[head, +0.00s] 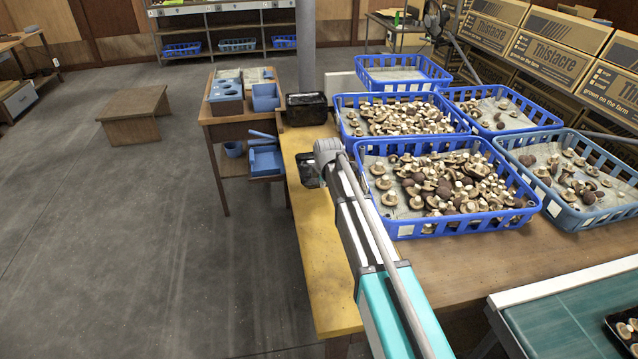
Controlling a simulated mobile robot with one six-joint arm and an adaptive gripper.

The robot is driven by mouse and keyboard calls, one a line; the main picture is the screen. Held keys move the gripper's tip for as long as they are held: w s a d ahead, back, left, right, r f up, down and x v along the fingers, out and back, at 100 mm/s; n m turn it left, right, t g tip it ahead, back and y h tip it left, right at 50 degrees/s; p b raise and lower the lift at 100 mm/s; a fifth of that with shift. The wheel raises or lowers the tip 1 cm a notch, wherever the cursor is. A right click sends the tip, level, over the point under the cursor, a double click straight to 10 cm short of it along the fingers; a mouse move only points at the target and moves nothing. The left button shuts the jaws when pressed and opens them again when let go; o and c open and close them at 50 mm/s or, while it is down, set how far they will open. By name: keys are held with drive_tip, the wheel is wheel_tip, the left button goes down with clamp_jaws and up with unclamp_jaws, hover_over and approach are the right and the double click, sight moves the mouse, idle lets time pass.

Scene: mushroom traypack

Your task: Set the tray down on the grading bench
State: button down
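The bench (470,262) is a wooden table with a yellow strip (322,252) along its left side. My arm reaches from the bottom of the head view up over this strip. Its grey wrist end (328,151) is above the bench's left part. A dark, glossy shape (307,170) shows just left of the wrist. I cannot tell whether it is a tray or part of my gripper. My fingers cannot be made out. A black tray or stack of trays (306,108) sits at the far left corner of the bench.
Blue crates of mushrooms (462,228) fill the bench's middle and right; one at the back (405,82) looks empty. A green conveyor (565,318) with a black tray of mushrooms (624,345) is at lower right. A side table (225,122) stands left. The bench's front is bare.

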drive_tip(key=shift+f+b, duration=3.9)
drive_tip(key=shift+f, duration=0.15)
drive_tip(key=c, duration=0.7)
unclamp_jaws()
